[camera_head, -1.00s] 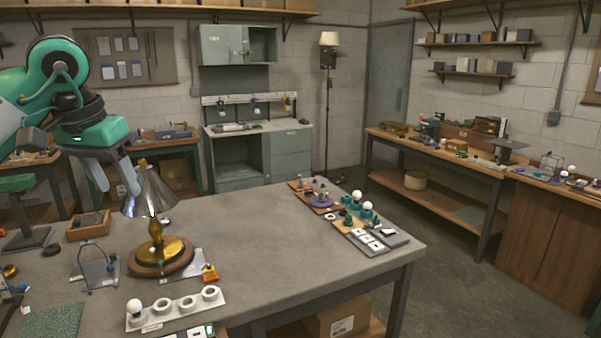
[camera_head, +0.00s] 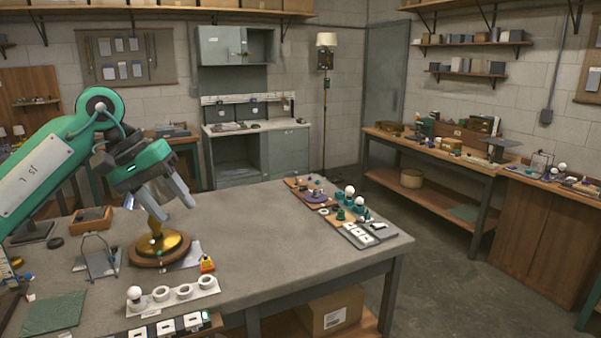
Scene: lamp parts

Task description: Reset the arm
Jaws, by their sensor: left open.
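My left gripper (camera_head: 178,210) is open and empty, its two fingers angled down and to the right. It appears in front of the upper part of the lamp and hides most of the silver shade; I cannot tell whether it touches the lamp. The lamp's brass stem (camera_head: 155,227) rises from a round wooden base (camera_head: 159,258) on the grey table (camera_head: 270,238), and the lamp stands upright. My left arm comes in from the left edge. My right gripper is not in view.
A white holder with round sockets and a bulb (camera_head: 173,296) lies near the front edge. A small orange-yellow item (camera_head: 207,264) is beside the lamp, a wooden tray (camera_head: 91,218) behind left. Trays of parts (camera_head: 360,235) line the right side. The table's middle is clear.

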